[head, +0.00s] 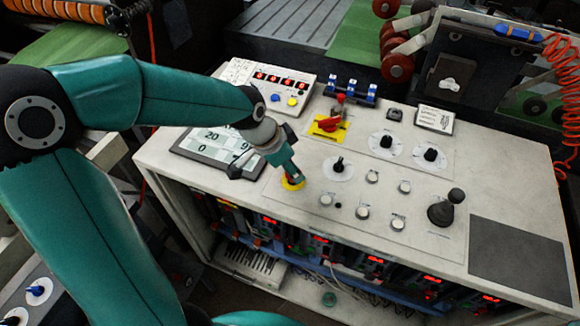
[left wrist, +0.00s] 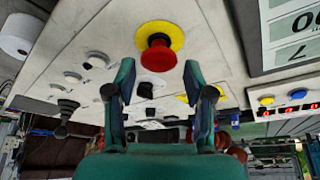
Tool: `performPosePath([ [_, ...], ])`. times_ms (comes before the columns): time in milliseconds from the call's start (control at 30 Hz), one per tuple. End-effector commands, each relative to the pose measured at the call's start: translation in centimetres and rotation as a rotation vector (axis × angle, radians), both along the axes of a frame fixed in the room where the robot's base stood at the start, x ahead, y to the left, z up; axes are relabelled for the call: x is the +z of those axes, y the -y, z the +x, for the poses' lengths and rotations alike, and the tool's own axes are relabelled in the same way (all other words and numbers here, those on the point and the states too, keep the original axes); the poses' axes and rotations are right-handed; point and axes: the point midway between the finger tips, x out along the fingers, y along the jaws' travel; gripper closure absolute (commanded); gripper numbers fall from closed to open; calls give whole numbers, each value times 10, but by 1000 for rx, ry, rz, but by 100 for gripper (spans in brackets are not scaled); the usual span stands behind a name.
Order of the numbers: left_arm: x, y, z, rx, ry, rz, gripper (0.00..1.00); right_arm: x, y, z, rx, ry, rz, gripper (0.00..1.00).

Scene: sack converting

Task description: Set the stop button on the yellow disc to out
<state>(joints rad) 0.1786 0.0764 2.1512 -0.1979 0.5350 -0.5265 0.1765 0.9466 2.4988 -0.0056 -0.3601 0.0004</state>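The stop button (left wrist: 158,57) is a red mushroom head on a round yellow disc (left wrist: 174,33), clear in the left wrist view. In the head view the yellow disc (head: 292,185) shows only as a rim on the console, with the button hidden behind my gripper. My left gripper (head: 292,174) is over the disc. In the left wrist view my left gripper (left wrist: 158,66) has its two fingers spread apart, with the red head in line with the gap and nothing gripped. Whether the fingers touch it, I cannot tell. My right gripper is not in view.
The console top (head: 520,225) holds a black rotary knob (head: 338,165) near the disc, several white buttons, a black joystick (head: 446,208) and a red switch on a yellow plate (head: 330,124). A display screen (head: 205,150) lies left of the disc.

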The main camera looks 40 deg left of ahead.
Motion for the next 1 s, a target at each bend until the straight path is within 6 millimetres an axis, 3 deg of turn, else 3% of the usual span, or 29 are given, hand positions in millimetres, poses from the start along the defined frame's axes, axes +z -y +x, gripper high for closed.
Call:
performPosePath([
  [467,5,0,-3,-2,-3,0,34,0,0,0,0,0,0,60],
  [1000,92,-16,-34,-2,0,1,34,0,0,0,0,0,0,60],
])
